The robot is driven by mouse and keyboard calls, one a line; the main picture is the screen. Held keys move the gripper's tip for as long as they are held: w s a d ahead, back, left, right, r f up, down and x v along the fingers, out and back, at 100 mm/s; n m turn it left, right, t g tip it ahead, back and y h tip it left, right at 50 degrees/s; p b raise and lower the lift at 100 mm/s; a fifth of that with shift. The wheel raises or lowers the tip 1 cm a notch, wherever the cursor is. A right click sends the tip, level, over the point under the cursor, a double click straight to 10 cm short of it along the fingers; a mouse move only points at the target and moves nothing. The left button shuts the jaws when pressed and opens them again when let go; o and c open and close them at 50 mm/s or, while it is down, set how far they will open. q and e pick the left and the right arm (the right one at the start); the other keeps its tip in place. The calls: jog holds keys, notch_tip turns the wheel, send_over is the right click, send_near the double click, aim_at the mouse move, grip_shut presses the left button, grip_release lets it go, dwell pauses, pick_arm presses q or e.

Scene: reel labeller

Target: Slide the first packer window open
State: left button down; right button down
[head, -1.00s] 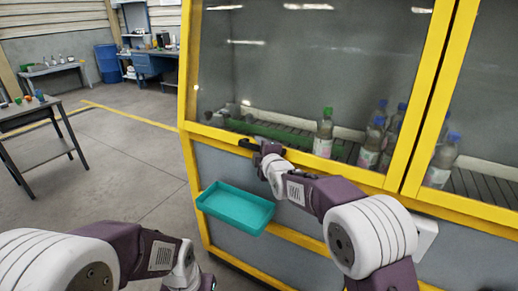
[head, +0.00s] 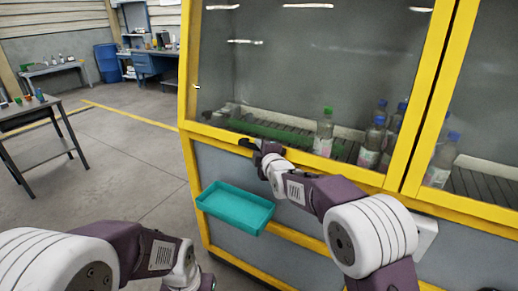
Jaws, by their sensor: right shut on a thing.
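The packer window (head: 290,70) is a large clear pane in a yellow frame, and it looks closed. A dark handle (head: 247,143) sits on its lower yellow rail near the left end. My right gripper (head: 258,147) is at this handle and shut on it; its fingers are small and partly hidden by my wrist. My left arm comes in at the lower left, and its gripper is out of the picture.
Behind the glass, several bottles (head: 324,132) stand by a conveyor. A teal tray (head: 236,208) is fixed on the cabinet front below my right wrist. A table (head: 38,108) stands at the left. The floor between is clear.

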dwell(0.8)
jog(key=w+r+p, duration=0.1)
jog(key=r+p, duration=0.3)
jog(key=r, duration=0.2)
jog(key=w+d+r+p, duration=0.1)
jog(key=r+p, duration=0.4)
jog(key=r, duration=0.1)
jog(key=w+r+p, duration=0.1)
jog(key=r+p, duration=0.3)
jog(key=r, duration=0.2)
jog(key=shift+w+d, duration=0.35)
jog(key=p, duration=1.7)
send_near(267, 43)
jog(key=x, duration=0.4)
jog(key=shift+w+a+r, duration=0.1)
jog(key=shift+w+r, duration=0.05)
jog(key=c, duration=1.3)
grip_release()
